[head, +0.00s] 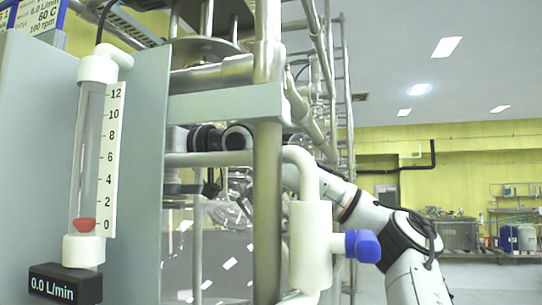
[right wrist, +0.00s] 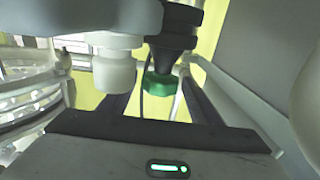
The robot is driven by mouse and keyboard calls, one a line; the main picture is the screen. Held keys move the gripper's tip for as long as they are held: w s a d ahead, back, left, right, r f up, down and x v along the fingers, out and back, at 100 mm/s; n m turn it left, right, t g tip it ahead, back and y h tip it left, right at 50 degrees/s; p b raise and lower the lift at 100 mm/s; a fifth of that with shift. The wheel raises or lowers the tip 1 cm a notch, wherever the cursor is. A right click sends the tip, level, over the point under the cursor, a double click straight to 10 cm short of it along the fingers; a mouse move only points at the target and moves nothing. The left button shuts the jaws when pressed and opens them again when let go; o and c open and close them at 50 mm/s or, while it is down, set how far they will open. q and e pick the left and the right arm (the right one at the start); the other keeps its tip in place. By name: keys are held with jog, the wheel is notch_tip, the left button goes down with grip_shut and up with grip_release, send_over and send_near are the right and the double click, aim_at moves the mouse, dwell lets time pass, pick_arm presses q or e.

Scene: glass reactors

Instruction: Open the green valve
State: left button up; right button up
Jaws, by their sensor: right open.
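The green valve (right wrist: 161,86) shows in the right wrist view as a small green knob under a dark fitting (right wrist: 175,50). My right gripper (right wrist: 160,95) is open. Its dark fingers reach toward the knob, one on each side of it in the picture; I cannot tell whether either touches it. In the head view my right arm (head: 385,225) comes in from the right and runs behind the pipes. Its gripper and the green valve are hidden there. My left gripper is not in view.
A white fitting (right wrist: 115,70) stands close left of the green knob. In the head view, a flow meter (head: 90,160) reads 0.0 L/min on its display (head: 52,287), its red float (head: 84,224) near 0. A blue valve (head: 362,245) and a vertical pipe (head: 267,200) stand in front.

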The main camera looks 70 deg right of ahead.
jog(key=s+d+h+b, duration=0.1)
jog(key=s+d+b, duration=0.15)
jog(key=s, duration=0.85)
jog(key=s+d+m+h, duration=0.3)
jog(key=d+m+h, duration=0.1)
jog(key=d, duration=0.3)
jog(key=s+d+m+h+b, duration=0.1)
jog(key=d+m+h, duration=0.3)
jog(key=d, duration=0.4)
jog(key=s+d+m+g+h, duration=0.1)
jog(key=s+d+m+h, duration=0.3)
jog(key=d, duration=0.3)
jog(key=shift+s+d+r+h, duration=0.3)
jog(key=shift+d+h, duration=0.05)
jog(key=shift+h, duration=0.15)
